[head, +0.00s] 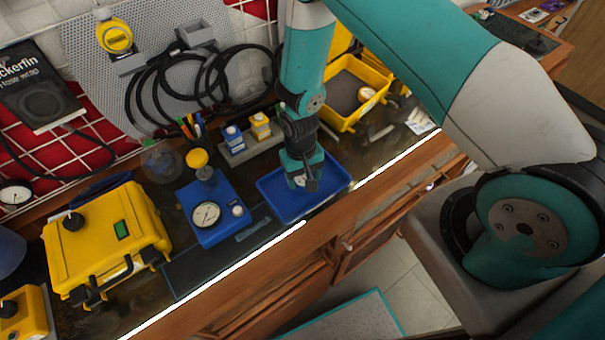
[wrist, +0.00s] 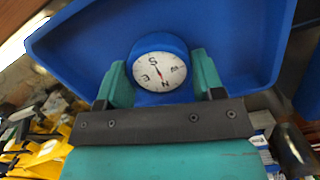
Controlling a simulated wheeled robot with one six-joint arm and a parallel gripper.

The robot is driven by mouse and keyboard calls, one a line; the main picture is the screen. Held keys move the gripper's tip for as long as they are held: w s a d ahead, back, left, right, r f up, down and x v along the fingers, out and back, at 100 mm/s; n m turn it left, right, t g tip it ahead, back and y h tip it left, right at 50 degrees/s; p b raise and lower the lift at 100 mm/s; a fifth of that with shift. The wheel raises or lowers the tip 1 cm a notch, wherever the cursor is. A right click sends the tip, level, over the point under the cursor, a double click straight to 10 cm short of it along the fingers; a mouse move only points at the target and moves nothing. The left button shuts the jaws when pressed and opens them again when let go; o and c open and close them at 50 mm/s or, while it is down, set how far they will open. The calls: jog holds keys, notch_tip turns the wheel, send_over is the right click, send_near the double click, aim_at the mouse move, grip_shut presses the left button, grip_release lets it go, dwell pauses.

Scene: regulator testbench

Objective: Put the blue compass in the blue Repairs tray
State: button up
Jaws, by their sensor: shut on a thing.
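The blue tray (wrist: 85,45) fills the background behind the compass. In the head view, my gripper (head: 302,181) points down over the blue tray (head: 272,192), and the compass's pale dial (head: 298,180) shows at the fingertips. I cannot tell whether the compass touches the tray floor. No label is readable on the tray.
Left of the tray stands a blue gauge block (head: 218,222) with a yellow knob, then a yellow case (head: 105,240). A yellow tray (head: 341,118) holding a round item is behind on the right. Small bottles on a grey stand (head: 250,148) are close behind the blue tray.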

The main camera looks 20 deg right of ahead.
jog(key=shift+f, duration=0.2)
jog(key=shift+f, duration=0.25)
jog(key=o, duration=0.9)
jog(key=shift+r, duration=0.1)
jog(key=shift+r, duration=0.15)
